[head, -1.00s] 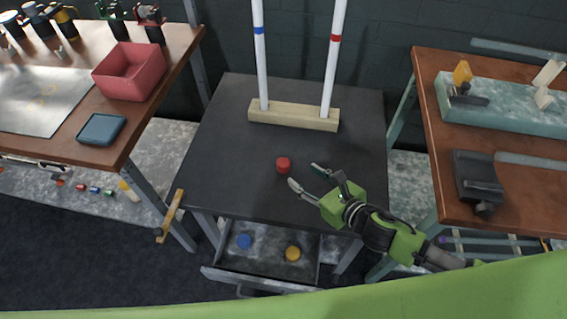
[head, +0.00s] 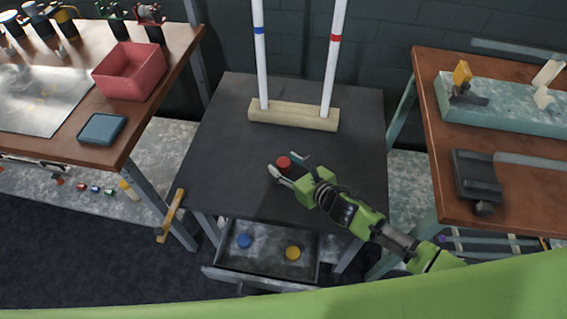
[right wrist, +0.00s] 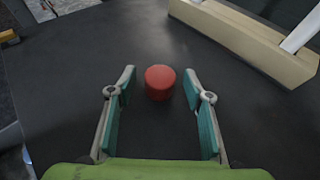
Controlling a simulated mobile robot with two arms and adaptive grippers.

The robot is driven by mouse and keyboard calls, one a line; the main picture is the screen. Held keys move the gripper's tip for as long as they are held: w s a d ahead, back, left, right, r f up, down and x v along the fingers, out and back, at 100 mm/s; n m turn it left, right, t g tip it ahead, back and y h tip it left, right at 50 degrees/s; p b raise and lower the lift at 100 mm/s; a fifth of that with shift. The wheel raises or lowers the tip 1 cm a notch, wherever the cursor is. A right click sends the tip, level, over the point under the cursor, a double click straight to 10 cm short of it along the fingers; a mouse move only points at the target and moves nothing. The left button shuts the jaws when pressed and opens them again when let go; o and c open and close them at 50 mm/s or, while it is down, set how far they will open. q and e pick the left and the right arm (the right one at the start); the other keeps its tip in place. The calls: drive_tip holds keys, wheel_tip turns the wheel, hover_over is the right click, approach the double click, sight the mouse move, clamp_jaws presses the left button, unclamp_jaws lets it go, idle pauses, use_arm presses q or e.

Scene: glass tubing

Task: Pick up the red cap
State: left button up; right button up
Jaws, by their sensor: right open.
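The red cap (head: 284,162) stands on the dark table (head: 225,130), in front of the wooden block. My right gripper (head: 283,165) is open, its two fingers on either side of the cap's near part in the head view. In the right wrist view the red cap (right wrist: 160,82) sits between and slightly beyond the fingertips of the gripper (right wrist: 160,85), with a gap on both sides. The fingers do not appear to touch it. My left gripper is not in view.
A wooden block (head: 293,115) holds two white tubes (head: 262,60) with blue and red bands behind the cap. An open drawer (head: 268,265) below holds a blue cap (head: 244,241) and a yellow cap (head: 293,252). Workbenches stand left and right.

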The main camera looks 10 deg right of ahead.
sight(286, 166)
drive_tip(key=c, duration=0.9)
drive_tip(key=shift+r, duration=0.6)
drive_tip(key=r, duration=0.2)
drive_tip(key=shift+s+r, duration=0.2)
drive_tip(key=shift+r, duration=0.15)
drive_tip(key=s+r, duration=0.3)
drive_tip(key=s, duration=0.1)
drive_tip(key=s+a+r, duration=0.1)
drive_tip(key=s+r, duration=0.2)
drive_tip(key=s, duration=0.2)
drive_tip(key=s+r, duration=0.3)
drive_tip(key=s, duration=0.1)
drive_tip(key=shift+s+a+p, duration=0.25)
drive_tip(key=shift+s+p, duration=0.05)
drive_tip(key=shift+p, duration=0.1)
